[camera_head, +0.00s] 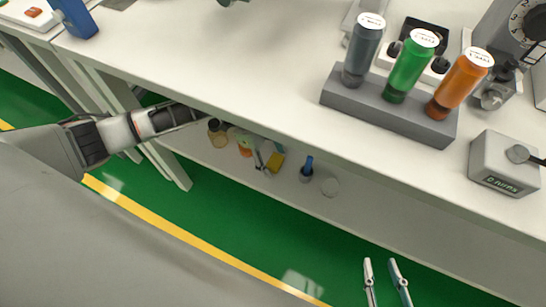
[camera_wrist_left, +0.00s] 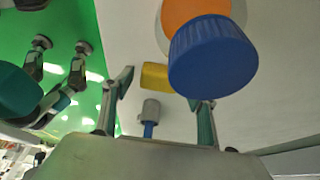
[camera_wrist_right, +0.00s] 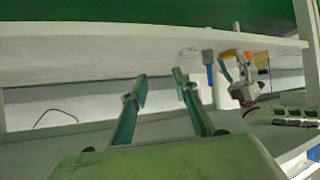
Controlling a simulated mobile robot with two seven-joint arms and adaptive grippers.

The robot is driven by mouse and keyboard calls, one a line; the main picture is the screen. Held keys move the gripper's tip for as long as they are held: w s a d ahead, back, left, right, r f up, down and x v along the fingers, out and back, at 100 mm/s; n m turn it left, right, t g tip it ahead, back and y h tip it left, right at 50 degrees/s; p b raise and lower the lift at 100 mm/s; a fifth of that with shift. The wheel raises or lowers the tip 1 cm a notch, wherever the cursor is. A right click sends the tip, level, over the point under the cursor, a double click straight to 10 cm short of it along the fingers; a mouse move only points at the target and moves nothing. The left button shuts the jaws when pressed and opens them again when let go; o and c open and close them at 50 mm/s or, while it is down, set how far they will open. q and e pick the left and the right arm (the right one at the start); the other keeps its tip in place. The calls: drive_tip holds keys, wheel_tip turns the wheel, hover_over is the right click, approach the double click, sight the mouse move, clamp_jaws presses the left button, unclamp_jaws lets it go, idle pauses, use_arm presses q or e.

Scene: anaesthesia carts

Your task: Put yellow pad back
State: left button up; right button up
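The yellow pad (camera_head: 275,160) is on the low shelf (camera_head: 330,208) under the worktop, and part of it is hidden by my left gripper. My left gripper (camera_head: 264,160) reaches under the worktop beside the pad. In the left wrist view its fingers are apart, and the yellow pad (camera_wrist_left: 155,76) shows beyond the gap between them. I cannot tell whether they touch it. The pad also shows in the right wrist view (camera_wrist_right: 228,54). My right gripper (camera_head: 384,272) is open and empty in front of the bench, away from the shelf.
A blue-capped bottle (camera_wrist_left: 212,55) stands close to my left fingers. A grey cup with a blue handle (camera_head: 306,174) and a white disc (camera_head: 329,187) are right of the pad. The worktop's front edge (camera_head: 290,123) is above my left arm. A rack of canisters (camera_head: 388,112) stands on top.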

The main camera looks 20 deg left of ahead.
drive_tip(key=shift+s+f, duration=0.15)
drive_tip(key=shift+s, duration=0.05)
use_arm(q)
drive_tip(key=shift+r, duration=0.4)
drive_tip(key=shift+w+a+r+p, duration=0.1)
drive_tip(key=shift+a+r+p, duration=0.05)
drive_tip(key=shift+r+p, duration=0.15)
drive_tip(key=shift+w+a+r+p, duration=0.1)
drive_tip(key=shift+r+p, duration=0.05)
drive_tip(key=shift+r, duration=0.2)
drive_tip(key=a, duration=1.2)
drive_tip(key=shift+f+p, duration=0.3)
use_arm(e)
drive_tip(key=shift+s+d+f+h, duration=0.15)
drive_tip(key=shift+d+f, duration=0.05)
drive_tip(key=shift+d, duration=0.2)
drive_tip(key=shift+s+d+f+h, duration=0.1)
drive_tip(key=shift+d+f+h, duration=0.1)
drive_tip(key=shift+d, duration=0.2)
drive_tip(key=shift+a, duration=0.1)
